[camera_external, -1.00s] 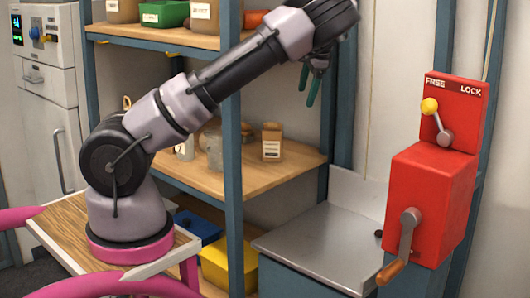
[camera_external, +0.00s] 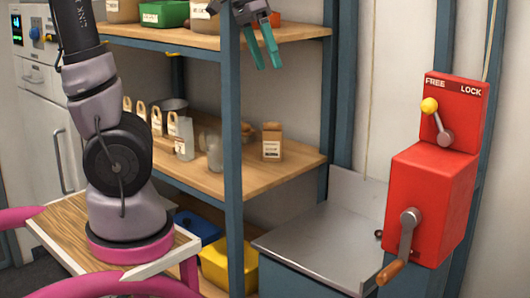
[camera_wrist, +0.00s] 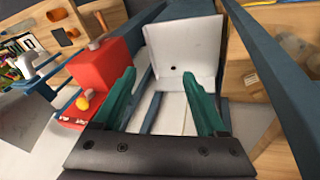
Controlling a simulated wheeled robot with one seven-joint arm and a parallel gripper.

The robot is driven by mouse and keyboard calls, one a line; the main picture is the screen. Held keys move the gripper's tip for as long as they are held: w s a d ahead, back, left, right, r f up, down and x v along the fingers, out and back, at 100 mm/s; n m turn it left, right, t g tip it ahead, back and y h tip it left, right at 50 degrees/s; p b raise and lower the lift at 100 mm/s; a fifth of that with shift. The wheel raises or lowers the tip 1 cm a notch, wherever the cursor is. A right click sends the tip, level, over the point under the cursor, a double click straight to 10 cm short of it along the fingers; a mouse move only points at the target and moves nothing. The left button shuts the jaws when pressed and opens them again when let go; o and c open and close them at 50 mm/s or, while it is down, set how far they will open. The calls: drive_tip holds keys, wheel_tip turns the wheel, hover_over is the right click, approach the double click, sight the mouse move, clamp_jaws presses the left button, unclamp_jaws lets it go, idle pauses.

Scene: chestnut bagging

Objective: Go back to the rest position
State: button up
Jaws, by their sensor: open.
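My gripper (camera_external: 266,50) hangs high in front of the shelf unit, at the top of the external view. Its two green fingers point down and stand apart, with nothing between them. In the wrist view my gripper (camera_wrist: 165,105) shows its green fingers spread wide. My arm rises nearly upright from its base on the wooden-topped cart (camera_external: 60,228), and its upper part leaves the picture.
A red box (camera_external: 430,200) with a crank and a yellow-knobbed FREE/LOCK lever stands at right. A metal tray (camera_external: 320,245) lies beside it. The shelf unit (camera_external: 234,160) holds paper bags, jars and bins. A blue post (camera_wrist: 270,80) shows close in the wrist view.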

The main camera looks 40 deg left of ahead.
drive_tip(key=s+a+r+m+t+y, duration=0.1)
drive_tip(key=s+a+t+y, duration=0.4)
drive_tip(key=s, duration=0.5)
drive_tip(key=shift+a+y, duration=0.3)
drive_tip(key=shift+a, duration=1.05)
